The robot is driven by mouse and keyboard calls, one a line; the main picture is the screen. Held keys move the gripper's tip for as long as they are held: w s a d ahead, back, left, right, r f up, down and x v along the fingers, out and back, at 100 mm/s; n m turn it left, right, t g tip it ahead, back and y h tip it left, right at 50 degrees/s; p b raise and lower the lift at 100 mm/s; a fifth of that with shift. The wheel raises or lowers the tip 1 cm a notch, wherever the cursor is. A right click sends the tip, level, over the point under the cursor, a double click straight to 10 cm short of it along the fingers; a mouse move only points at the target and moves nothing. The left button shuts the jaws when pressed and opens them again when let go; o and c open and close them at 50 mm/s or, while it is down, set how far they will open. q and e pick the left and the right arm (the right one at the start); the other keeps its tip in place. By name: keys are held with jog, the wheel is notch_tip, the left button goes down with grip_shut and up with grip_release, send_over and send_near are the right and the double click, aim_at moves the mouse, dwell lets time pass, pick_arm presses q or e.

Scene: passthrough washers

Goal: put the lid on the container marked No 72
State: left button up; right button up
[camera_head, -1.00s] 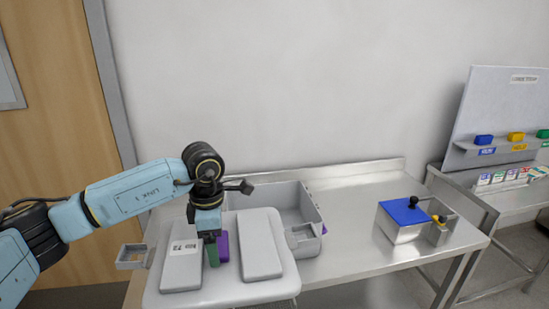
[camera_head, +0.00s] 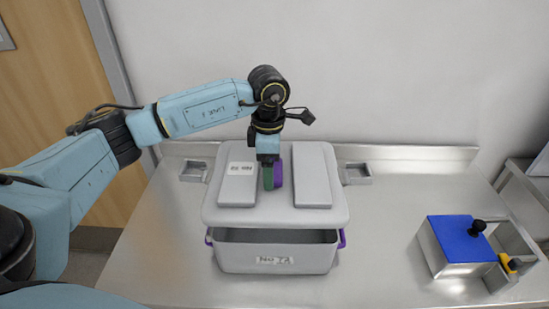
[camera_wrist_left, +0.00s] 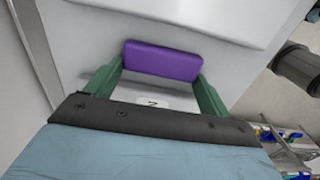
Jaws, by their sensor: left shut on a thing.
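The lid (camera_head: 276,216) is a light grey plate with two raised panels, a label on the left panel and a purple handle (camera_head: 278,174). My left gripper (camera_head: 269,178) is shut on the handle from above. In the left wrist view the purple handle (camera_wrist_left: 162,60) sits between the green fingers (camera_wrist_left: 155,88). My right gripper is out of view.
A metal box with a blue top (camera_head: 459,238) and black knob stands at the right. Another table (camera_head: 525,190) is at the far right.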

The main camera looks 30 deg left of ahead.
pick_arm(q)
jog(key=shift+s+f, duration=0.15)
jog(key=shift+f, duration=0.05)
jog(key=shift+f+b, duration=0.3)
jog(key=shift+b, duration=0.05)
jog(key=shift+f+b, duration=0.5)
jog(key=shift+f, duration=0.3)
jog(key=shift+f+b, duration=0.6)
jog(key=shift+f, duration=0.55)
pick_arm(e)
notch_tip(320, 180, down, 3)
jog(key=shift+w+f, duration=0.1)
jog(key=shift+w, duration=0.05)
pick_arm(q)
jog(key=shift+d, duration=0.1)
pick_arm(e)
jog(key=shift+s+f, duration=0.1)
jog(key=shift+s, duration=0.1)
pick_arm(q)
jog(key=shift+f+b, duration=0.1)
jog(key=shift+b, duration=0.2)
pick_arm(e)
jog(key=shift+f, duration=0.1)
pick_arm(q)
jog(key=shift+f, duration=0.35)
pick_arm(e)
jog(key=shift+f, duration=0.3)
